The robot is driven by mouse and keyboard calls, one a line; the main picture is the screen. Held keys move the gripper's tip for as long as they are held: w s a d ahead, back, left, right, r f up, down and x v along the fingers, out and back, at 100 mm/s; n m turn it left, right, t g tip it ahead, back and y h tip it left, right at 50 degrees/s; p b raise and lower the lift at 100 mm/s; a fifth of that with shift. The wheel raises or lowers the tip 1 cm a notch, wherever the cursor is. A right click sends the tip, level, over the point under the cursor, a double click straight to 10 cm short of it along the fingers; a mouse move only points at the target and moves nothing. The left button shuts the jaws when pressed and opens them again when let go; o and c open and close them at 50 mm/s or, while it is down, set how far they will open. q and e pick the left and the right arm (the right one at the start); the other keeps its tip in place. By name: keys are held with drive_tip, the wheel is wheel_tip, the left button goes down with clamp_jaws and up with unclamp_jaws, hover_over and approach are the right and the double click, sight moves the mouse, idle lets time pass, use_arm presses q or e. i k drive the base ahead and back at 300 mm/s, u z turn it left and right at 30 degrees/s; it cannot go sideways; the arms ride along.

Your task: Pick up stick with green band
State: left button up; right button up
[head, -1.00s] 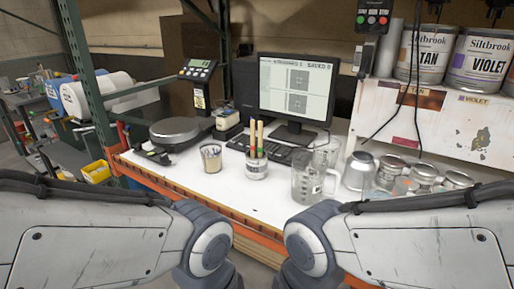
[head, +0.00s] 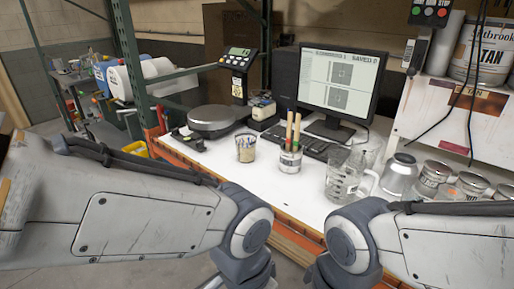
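The marks are too small to tell which stick carries the green one. My two arms come in from the lower left and lower right. Both grippers are out of the picture, so neither can be placed relative to the sticks.
A keyboard (head: 322,150) and monitor (head: 338,83) are behind. A round scale (head: 213,119) sits left; metal tins (head: 434,178) stand right. The front bench top is clear.

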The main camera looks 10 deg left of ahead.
sight(298, 117)
drive_tip(key=u, duration=0.5)
drive_tip(key=k, duration=0.6)
drive_tip(key=u, duration=0.8)
drive_tip(key=i, duration=1.85)
drive_tip(key=z, duration=1.2)
drive_tip(key=i, duration=0.7)
drive_tip(key=z, duration=0.7)
